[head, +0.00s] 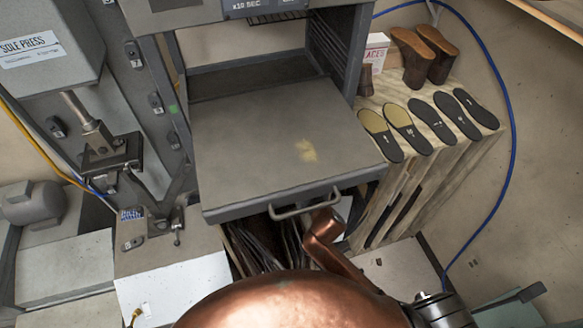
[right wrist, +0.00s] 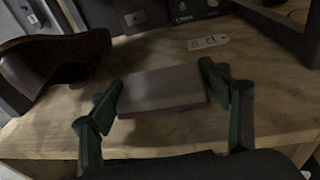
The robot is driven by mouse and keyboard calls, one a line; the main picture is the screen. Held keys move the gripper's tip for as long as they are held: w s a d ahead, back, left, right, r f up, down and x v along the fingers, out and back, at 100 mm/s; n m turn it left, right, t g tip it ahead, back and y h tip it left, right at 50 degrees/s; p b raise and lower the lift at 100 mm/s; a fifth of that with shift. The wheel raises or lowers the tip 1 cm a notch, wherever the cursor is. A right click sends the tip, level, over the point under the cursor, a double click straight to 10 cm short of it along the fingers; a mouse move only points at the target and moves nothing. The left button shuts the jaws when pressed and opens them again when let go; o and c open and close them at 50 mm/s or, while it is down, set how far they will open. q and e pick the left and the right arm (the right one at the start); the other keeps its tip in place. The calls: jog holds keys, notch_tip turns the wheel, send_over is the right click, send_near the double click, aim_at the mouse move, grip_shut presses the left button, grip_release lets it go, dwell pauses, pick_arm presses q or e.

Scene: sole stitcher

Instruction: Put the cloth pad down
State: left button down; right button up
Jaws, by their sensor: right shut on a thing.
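The cloth pad (right wrist: 162,90), a flat grey block with a reddish lower edge, is in the middle of the right wrist view. My right gripper (right wrist: 162,94) is shut on it, with one dark green finger at its left side and one at its right side. The pad is level, at or just above a wooden bench top (right wrist: 158,133); I cannot tell if it touches. I cannot make out the pad in the head view. My left gripper shows in neither view.
A brown leather shoe part (right wrist: 58,65) stands left of the pad. A white tag (right wrist: 207,42) lies behind it, near dark equipment. In the head view are a grey tray (head: 260,140) with a handle, a sole press (head: 45,50) and several soles (head: 430,122) on a wooden rack.

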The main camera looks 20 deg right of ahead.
jog(key=shift+f, duration=0.2)
jog(key=o, duration=1.2)
jog(key=shift+f, duration=0.1)
jog(key=shift+c, duration=0.2)
